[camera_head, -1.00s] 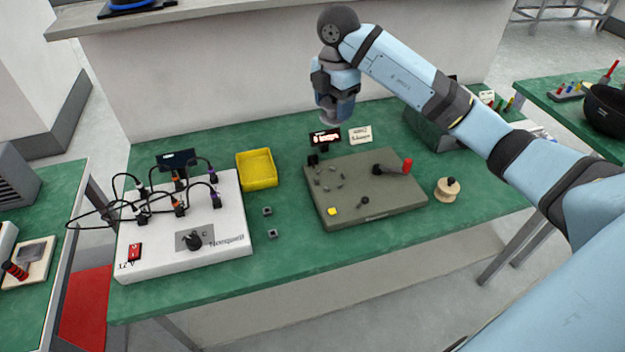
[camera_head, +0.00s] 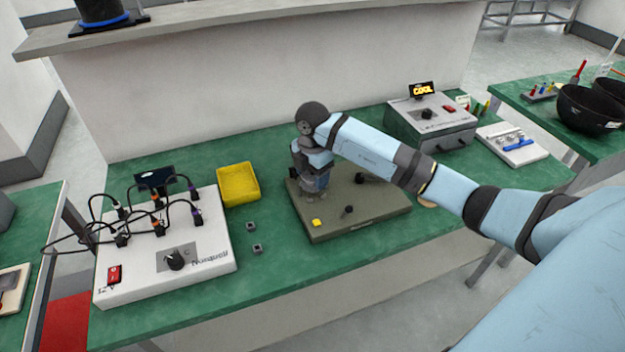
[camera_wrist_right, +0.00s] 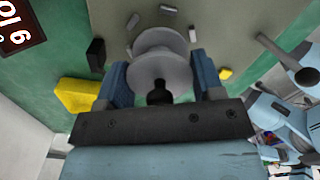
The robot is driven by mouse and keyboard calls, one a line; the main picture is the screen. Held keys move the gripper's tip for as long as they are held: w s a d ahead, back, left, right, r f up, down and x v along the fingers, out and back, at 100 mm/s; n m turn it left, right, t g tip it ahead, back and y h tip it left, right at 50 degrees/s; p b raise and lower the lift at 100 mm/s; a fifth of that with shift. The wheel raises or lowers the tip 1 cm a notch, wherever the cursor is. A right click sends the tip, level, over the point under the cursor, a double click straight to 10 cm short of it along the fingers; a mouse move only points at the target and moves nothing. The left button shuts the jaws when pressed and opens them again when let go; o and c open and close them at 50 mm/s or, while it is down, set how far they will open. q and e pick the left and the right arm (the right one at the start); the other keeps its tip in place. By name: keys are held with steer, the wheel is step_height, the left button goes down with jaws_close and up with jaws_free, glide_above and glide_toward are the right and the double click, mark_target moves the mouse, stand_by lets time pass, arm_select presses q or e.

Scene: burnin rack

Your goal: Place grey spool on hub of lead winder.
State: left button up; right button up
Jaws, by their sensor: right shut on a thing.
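My right gripper (camera_head: 312,192) points down over the left part of the olive board (camera_head: 375,220), which I take to be the lead winder. In the right wrist view, the gripper (camera_wrist_right: 162,85) is shut on the grey spool (camera_wrist_right: 160,50), with a blue finger on each side. A dark knob shows at the spool's near end. In the head view the gripper mostly hides the spool. A dark post (camera_head: 361,178) and a small black knob (camera_head: 349,210) stand on the board. I cannot tell whether the spool touches the board. My left gripper is not in view.
A yellow tray (camera_head: 238,185) and two small grey blocks (camera_head: 251,226) lie left of the board. A white panel (camera_head: 215,258) with black cables stands further left. A grey box (camera_head: 432,128) stands at the back right.

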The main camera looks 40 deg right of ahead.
steer(key=shift+f, duration=1.05)
steer(key=shift+f, duration=0.2)
steer(key=o, duration=0.9)
steer(key=shift+r, duration=0.15)
step_height(320, 180, up, 11)
steer(key=shift+r, duration=0.6)
